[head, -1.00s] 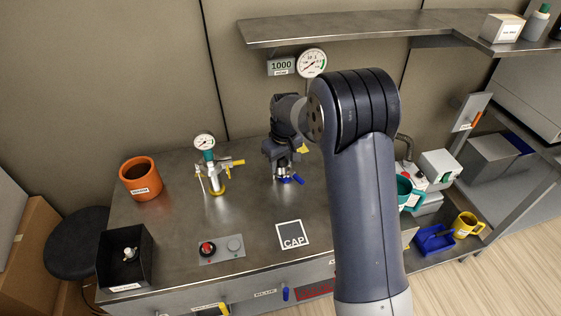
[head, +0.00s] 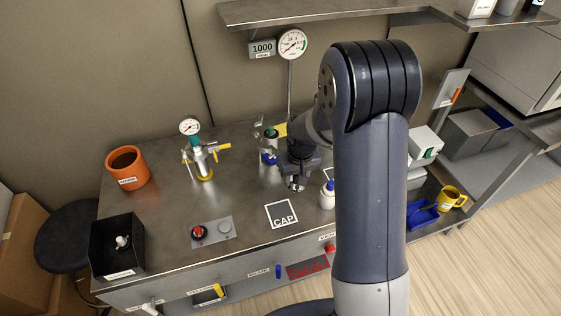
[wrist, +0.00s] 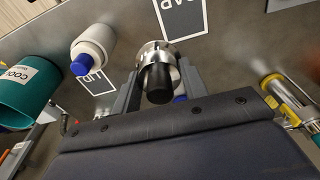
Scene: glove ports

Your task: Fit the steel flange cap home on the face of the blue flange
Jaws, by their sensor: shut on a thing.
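My gripper (wrist: 158,88) is shut on the steel flange cap (wrist: 153,53), a bright metal disc with a black knob, seen in the wrist view between the fingers. In the head view my gripper (head: 294,184) is low over the bench, behind the CAP square (head: 282,215). The blue flange (head: 268,157) shows only in part, as blue pieces just left of my gripper. Its face is hidden in the head view. In the wrist view a blue bit (wrist: 180,98) shows behind the knob; I cannot tell how it relates to the cap.
A white bottle with a blue top (head: 328,195) stands close right of my gripper. The yellow-fitted post with a gauge (head: 204,165) stands to the left. A gauge on a stalk (head: 291,45) stands behind. A teal mug (wrist: 25,88) shows in the wrist view. The bench's front left-centre holds a switch plate (head: 212,232).

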